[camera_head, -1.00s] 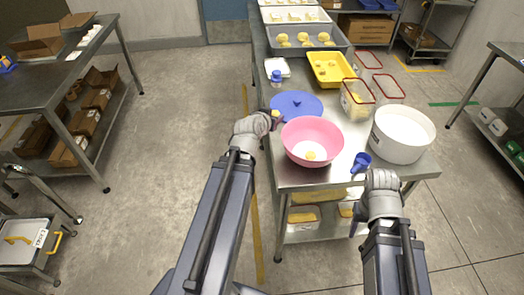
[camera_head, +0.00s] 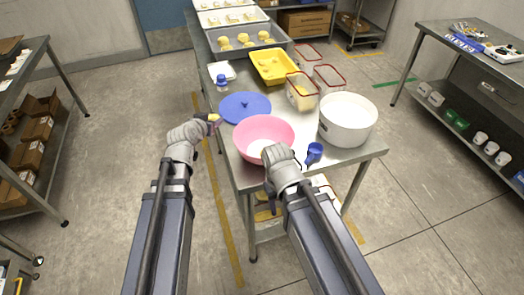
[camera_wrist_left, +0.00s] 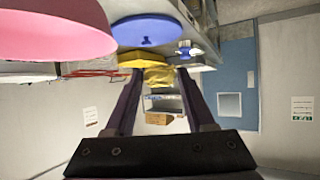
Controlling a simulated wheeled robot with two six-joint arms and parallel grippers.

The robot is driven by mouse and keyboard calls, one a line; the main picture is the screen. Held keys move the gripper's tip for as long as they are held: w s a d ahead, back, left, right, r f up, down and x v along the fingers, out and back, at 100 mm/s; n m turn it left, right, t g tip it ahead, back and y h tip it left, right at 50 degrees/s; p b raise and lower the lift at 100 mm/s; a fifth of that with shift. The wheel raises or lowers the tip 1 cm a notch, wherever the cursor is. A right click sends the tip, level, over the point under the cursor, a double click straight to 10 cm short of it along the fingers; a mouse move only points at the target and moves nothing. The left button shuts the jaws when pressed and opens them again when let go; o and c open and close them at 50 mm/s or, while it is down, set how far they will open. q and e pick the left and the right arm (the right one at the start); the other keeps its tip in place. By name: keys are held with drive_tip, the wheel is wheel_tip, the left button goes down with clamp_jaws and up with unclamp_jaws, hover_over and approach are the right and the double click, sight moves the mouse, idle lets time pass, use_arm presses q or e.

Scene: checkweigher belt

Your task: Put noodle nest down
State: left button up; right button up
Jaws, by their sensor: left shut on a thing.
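My left gripper (camera_head: 214,119) is shut on a small yellow noodle nest (camera_head: 217,118), held just off the table's left edge, beside the blue round lid (camera_head: 240,106). In the left wrist view the yellow nest (camera_wrist_left: 158,77) sits between the two dark fingertips. The pink bowl (camera_head: 264,125) stands right of the left gripper. My right gripper (camera_head: 272,152) is at the bowl's front side and hides part of its inside; its fingers cannot be made out.
A white pot (camera_head: 348,118) and a blue scoop or cup (camera_head: 314,152) stand right of the bowl. The table is crowded.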

use_arm(q)
drive_tip(key=w+d+r+m+g+h, duration=0.1)
drive_tip(key=d+m+h, duration=0.2)
drive_tip(key=d, duration=1.3)
drive_tip(key=b, duration=0.6)
hover_over(259, 150)
wheel_tip(259, 150, down, 6)
drive_tip(key=shift+f, duration=0.15)
drive_tip(key=shift+d+f, duration=0.1)
wheel_tip(259, 150, down, 4)
drive_tip(key=b, duration=0.3)
drive_tip(key=shift+r, duration=0.2)
drive_tip(key=shift+f+b, duration=0.5)
drive_tip(key=shift+b, duration=0.25)
drive_tip(key=shift+f, duration=0.1)
drive_tip(key=o, duration=1.3)
